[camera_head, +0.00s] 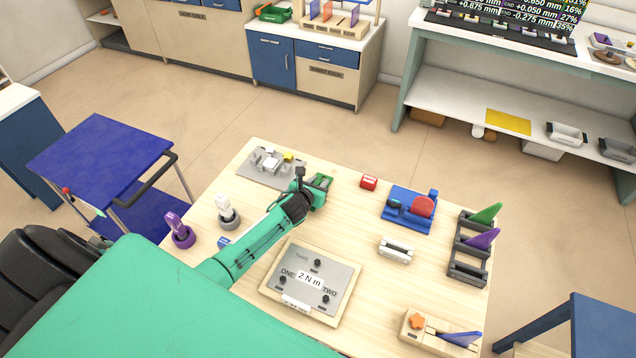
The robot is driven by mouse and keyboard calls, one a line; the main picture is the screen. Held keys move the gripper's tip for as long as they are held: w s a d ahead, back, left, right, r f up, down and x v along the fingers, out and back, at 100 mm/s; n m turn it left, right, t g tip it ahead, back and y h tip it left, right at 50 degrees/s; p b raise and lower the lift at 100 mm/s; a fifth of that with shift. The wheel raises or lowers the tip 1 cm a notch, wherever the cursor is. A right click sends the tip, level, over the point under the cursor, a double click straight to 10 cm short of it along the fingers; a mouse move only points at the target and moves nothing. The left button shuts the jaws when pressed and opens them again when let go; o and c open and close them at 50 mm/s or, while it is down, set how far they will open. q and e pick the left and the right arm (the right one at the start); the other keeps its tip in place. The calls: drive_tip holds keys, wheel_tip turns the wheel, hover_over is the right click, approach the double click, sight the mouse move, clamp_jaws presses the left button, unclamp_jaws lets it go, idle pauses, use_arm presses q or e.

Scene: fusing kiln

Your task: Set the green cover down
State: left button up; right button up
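My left arm reaches in from the lower left over the light wooden table (365,272). Its gripper (319,186) is above the table's back middle, right of the grey plate. A small green piece (320,200) shows at the gripper's end, partly behind its dark parts; it may be the green cover, but I cannot make out its shape. The fingers are too small and covered to tell whether they are shut on it. My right gripper is not in view.
A "2 N m" plate (337,278) lies in front. Bare wood shows between them.

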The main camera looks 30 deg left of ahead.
use_arm(q)
drive_tip(key=shift+o, duration=0.8)
drive_tip(key=shift+r, duration=0.25)
drive_tip(key=shift+s+r+p, duration=0.2)
drive_tip(key=shift+s+p, duration=0.15)
drive_tip(key=shift+p, duration=0.2)
drive_tip(key=p+v, duration=0.5)
drive_tip(key=v, duration=0.5)
drive_tip(key=shift+p, duration=0.4)
drive_tip(key=shift+s+r, duration=0.1)
drive_tip(key=shift+s, duration=0.5)
